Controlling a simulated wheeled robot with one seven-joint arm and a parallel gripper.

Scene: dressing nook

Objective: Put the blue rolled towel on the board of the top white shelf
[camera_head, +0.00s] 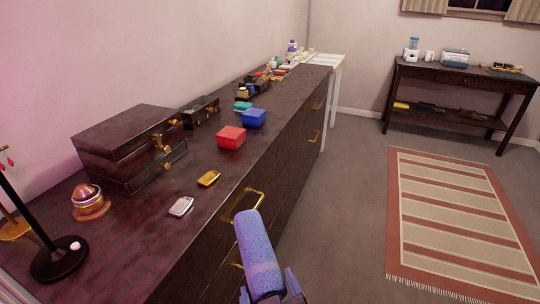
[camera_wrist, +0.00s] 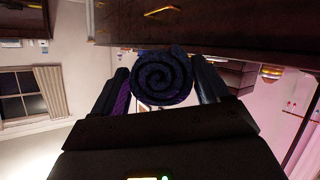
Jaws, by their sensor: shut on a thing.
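The blue rolled towel (camera_head: 256,245) stands up in my gripper (camera_head: 272,294) at the lower middle of the head view, in front of the dresser's drawer side. In the wrist view the towel (camera_wrist: 162,78) shows its spiral end between the two fingers of my gripper (camera_wrist: 165,85). The gripper is shut on it. A white piece of furniture (camera_head: 327,60) stands at the far end of the dresser with small items on top. I cannot tell whether it is the white shelf; its lower boards are mostly hidden.
The dark dresser (camera_head: 213,176) carries a jewellery box (camera_head: 125,150), a red box (camera_head: 231,137), a blue box (camera_head: 254,118) and small items. A striped rug (camera_head: 455,215) lies right. A dark console table (camera_head: 460,76) stands at the far wall. The floor between is clear.

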